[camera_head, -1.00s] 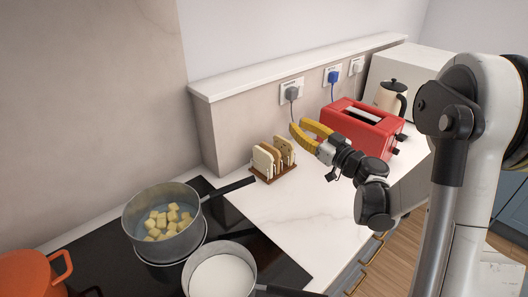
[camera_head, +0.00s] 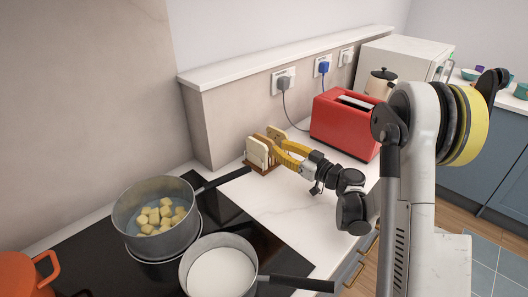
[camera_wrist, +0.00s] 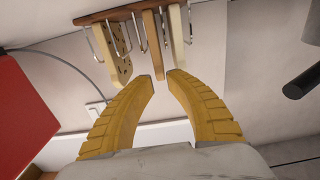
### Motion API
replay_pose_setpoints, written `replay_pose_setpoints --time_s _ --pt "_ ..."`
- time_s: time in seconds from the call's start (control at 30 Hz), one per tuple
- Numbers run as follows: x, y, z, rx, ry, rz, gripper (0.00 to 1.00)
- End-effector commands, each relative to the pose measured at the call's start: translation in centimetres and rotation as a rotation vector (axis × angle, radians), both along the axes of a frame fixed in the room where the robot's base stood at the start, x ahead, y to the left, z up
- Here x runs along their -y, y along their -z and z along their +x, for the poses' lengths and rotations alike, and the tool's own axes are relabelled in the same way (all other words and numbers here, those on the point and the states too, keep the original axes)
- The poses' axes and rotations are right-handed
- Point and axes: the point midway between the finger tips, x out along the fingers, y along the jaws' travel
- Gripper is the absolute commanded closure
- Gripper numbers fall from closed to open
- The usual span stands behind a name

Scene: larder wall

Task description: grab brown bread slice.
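The brown bread slice (camera_wrist: 153,45) stands in the middle of a wooden toast rack (camera_wrist: 122,14) with wire dividers, seen upside down in the wrist view. A speckled slice (camera_wrist: 115,58) is on its left there and a pale slice (camera_wrist: 179,40) on its right. My gripper (camera_wrist: 160,76) is open and empty, its yellow fingertips just short of the slices, with the brown slice's end roughly in line with the gap. In the head view my gripper (camera_head: 266,139) reaches the rack (camera_head: 264,170) from the right and hides most of the brown slice; a pale slice (camera_head: 256,153) shows in front.
A red toaster (camera_head: 343,125) stands right of the rack, with a kettle behind it. A pan of butter cubes (camera_head: 156,215) and a pan of white liquid (camera_head: 220,270) stand on the black hob at the left. The counter in front of the rack is clear.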

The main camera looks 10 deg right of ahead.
Motion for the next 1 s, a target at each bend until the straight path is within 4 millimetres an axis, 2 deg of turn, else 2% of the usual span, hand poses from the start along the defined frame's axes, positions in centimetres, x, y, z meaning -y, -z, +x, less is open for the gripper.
replay_pose_setpoints --time_s 0.1,0.27,0.47,0.53,0.57,1.0 --pt "-1.3 0.2 1.7 0.0 -0.003 0.0 0.83" --pt "-1.9 0.1 2.8 0.0 0.0 0.0 0.83" --pt "-1.9 0.0 2.8 0.0 0.0 0.0 0.83" --pt "-1.9 0.0 2.8 0.0 0.0 0.0 0.99" --pt "-1.9 0.0 2.8 0.0 0.0 0.0 1.0" --pt "-1.9 -0.4 2.8 0.0 0.0 0.0 1.0"
